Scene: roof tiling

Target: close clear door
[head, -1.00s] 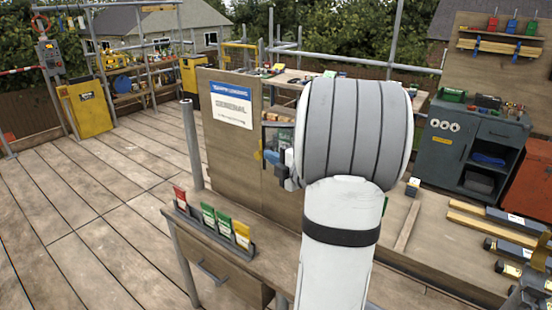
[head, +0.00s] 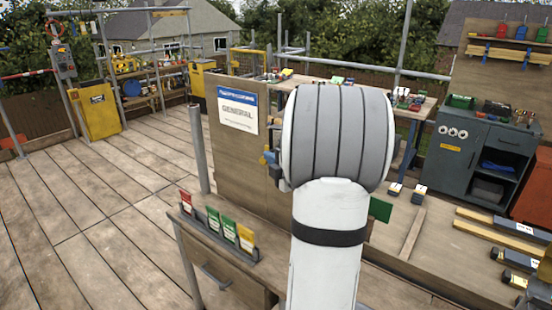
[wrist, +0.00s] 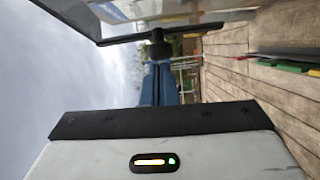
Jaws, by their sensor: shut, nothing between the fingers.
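The clear door shows in the wrist view as a see-through pane (wrist: 135,10) in a dark frame, tilted across the top. A dark knob-like piece (wrist: 157,34) sits at its lower edge. My gripper (wrist: 160,66) points toward that edge, its blue fingers together with nothing between them. Whether the tips touch the door I cannot tell. In the head view my gripper (head: 268,158) is partly visible left of my arm's big grey joint, beside a wooden board with a "GENERAL" sign (head: 238,108). My arm hides the door there.
A wooden bench (head: 400,275) with a card rack (head: 220,234) stands in front. Timber strips and tools lie at the right, near a grey cabinet (head: 470,160). The plank deck (head: 90,220) at the left is mostly clear. A grey post (head: 199,150) stands by the board.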

